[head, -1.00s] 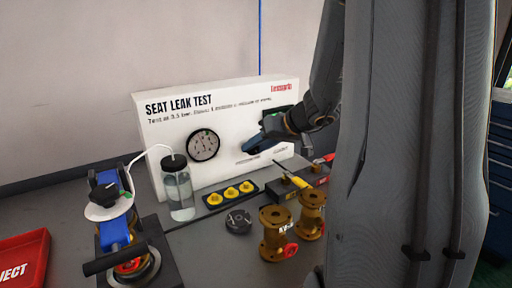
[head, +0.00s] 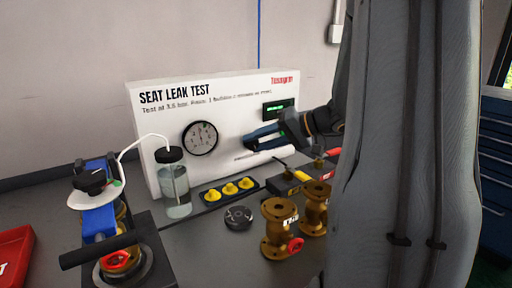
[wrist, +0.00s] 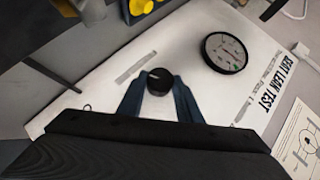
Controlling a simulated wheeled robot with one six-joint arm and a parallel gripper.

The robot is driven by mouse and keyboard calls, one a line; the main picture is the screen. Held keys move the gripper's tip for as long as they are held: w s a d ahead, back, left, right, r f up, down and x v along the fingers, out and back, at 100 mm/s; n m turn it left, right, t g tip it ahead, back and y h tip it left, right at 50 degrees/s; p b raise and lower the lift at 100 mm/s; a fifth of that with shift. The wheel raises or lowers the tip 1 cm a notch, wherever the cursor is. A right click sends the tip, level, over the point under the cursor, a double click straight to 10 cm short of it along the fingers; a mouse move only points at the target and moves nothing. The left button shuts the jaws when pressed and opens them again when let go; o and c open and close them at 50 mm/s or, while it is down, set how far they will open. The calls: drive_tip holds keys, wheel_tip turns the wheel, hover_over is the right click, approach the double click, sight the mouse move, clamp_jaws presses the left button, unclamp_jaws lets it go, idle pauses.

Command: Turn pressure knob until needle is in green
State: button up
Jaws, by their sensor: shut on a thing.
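The white test panel (head: 225,95) stands upright with the round pressure gauge (head: 199,138) on its face. In the wrist view the gauge (wrist: 225,52) shows a green mark; I cannot tell for sure where its needle points. The black pressure knob (wrist: 159,82) with a white pointer line sits between the two blue fingers of my gripper (wrist: 160,88), which is shut on it. In the head view my gripper (head: 250,142) is at the panel right of the gauge and hides the knob.
A lit green display (head: 278,110) is above my gripper. On the bench are a water bottle (head: 173,182), a tray of yellow parts (head: 213,194), a black disc (head: 238,217) and two brass valves (head: 279,228). A clamp fixture (head: 118,245) and red bin (head: 12,255) are at left.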

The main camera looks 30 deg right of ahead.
drive_tip(key=shift+f+m+y+b, duration=0.1)
drive_tip(key=shift+m+y+b, duration=0.3)
drive_tip(key=shift+y, duration=0.2)
drive_tip(key=o, duration=1)
drive_tip(key=shift+o, duration=0.2)
drive_tip(key=v, duration=0.7)
drive_tip(key=shift+s+d, duration=0.3)
drive_tip(key=shift+s, duration=0.1)
